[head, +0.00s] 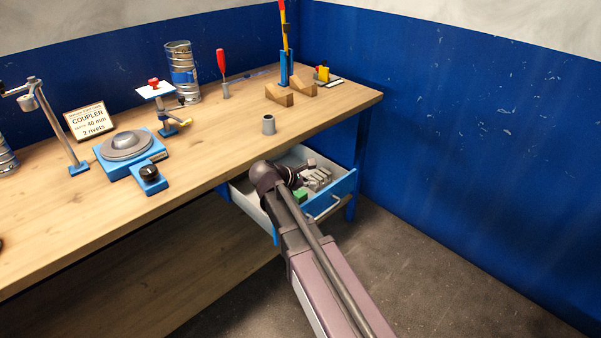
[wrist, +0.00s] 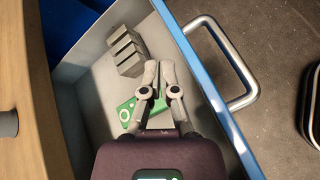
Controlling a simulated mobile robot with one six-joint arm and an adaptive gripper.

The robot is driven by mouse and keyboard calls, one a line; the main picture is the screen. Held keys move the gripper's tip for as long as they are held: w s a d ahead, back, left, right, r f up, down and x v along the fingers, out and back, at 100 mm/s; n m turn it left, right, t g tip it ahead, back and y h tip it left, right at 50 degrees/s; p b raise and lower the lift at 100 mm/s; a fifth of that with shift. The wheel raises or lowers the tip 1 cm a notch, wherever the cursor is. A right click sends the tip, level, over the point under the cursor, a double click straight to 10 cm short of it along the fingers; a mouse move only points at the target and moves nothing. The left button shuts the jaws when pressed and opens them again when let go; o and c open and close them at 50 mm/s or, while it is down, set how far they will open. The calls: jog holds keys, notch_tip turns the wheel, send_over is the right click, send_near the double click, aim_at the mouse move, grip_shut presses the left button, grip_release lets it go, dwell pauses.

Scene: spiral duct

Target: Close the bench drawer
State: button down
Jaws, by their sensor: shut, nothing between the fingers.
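The bench drawer (head: 247,197) stands open under the right end of the workbench, with a blue front and a grey handle (head: 327,207). In the wrist view the drawer's blue front (wrist: 196,72) runs down the right side, and the handle (wrist: 246,72) sticks out beyond it. My gripper (wrist: 157,68) is shut and empty. It shows over the inside of the drawer, left of the front panel and apart from the handle. In the head view my arm reaches across the drawer and hides part of it.
Grey blocks (wrist: 126,50) and a green piece (wrist: 128,110) lie in the drawer. The wooden bench top (head: 200,190) overhangs it. A grey cup (head: 268,125) stands near the bench edge. The floor (head: 440,270) to the right is clear up to the blue wall.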

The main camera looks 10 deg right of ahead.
aim_at(325, 214)
jog(key=s+d+f+m+g+y, duration=0.1)
jog(key=s+f+m, duration=0.1)
jog(key=s+d+f+m+g+y, duration=0.1)
jog(key=s+f+m, duration=0.1)
jog(key=s+m, duration=0.1)
jog(key=s+d+f+m+y+b, duration=0.1)
jog(key=s+f+m, duration=0.1)
jog(key=s+m, duration=0.1)
jog(key=shift+s+g+y, duration=0.25)
jog(key=shift+g+y, duration=0.15)
jog(key=s+f+m+g+y+b, duration=0.2)
jog(key=s+f+m+y, duration=0.4)
jog(key=s+m, duration=0.3)
jog(key=shift+s+d+f+m+b, duration=0.25)
jog(key=shift+m+b, duration=0.15)
jog(key=shift+b, duration=0.5)
